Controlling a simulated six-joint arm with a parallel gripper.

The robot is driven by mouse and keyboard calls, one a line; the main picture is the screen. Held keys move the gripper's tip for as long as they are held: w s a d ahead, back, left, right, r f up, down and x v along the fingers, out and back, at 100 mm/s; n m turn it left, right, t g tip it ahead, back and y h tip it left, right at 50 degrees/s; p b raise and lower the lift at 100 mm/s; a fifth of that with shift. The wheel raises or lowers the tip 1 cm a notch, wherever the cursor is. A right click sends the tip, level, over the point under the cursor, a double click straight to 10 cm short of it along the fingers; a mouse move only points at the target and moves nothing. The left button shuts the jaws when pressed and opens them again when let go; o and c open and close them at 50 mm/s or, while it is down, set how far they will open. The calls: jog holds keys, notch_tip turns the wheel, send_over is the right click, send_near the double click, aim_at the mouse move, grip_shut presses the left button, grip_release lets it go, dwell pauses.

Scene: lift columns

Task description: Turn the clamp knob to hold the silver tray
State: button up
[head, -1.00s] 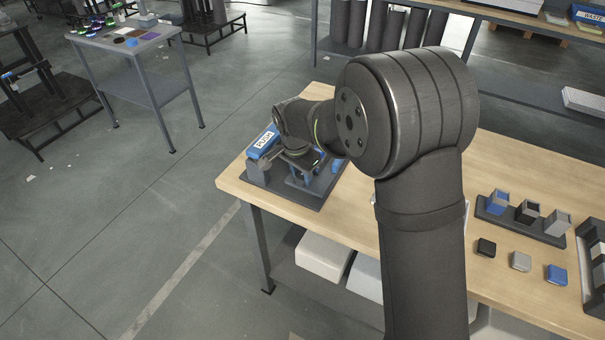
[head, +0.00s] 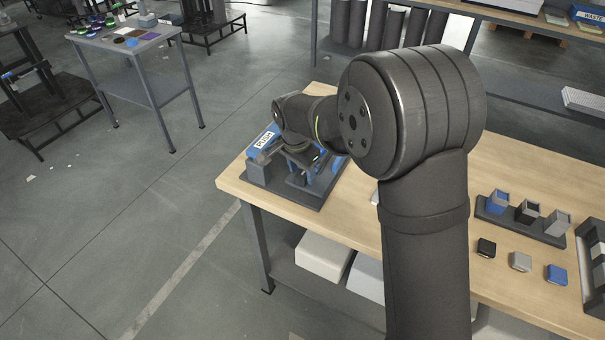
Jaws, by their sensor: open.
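The fixture stands on a dark base plate (head: 313,202) at the table's near left corner. It carries a blue labelled block (head: 263,141) on its left and blue parts under my wrist. My gripper (head: 299,163) points down over the fixture, small and dark, partly covered by my own wrist. Its jaws are open, and I see nothing held. I cannot make out the clamp knob or the silver tray; my wrist and gripper cover the middle of the fixture. Whether the fingers touch anything there cannot be told.
On the right stand a dark rack (head: 545,236) with blue, black and grey holders, and loose black (head: 487,247), grey (head: 520,261) and blue (head: 557,274) blocks. Pale bins (head: 324,257) sit below.

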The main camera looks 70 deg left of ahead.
jog(key=shift+r, duration=2.8)
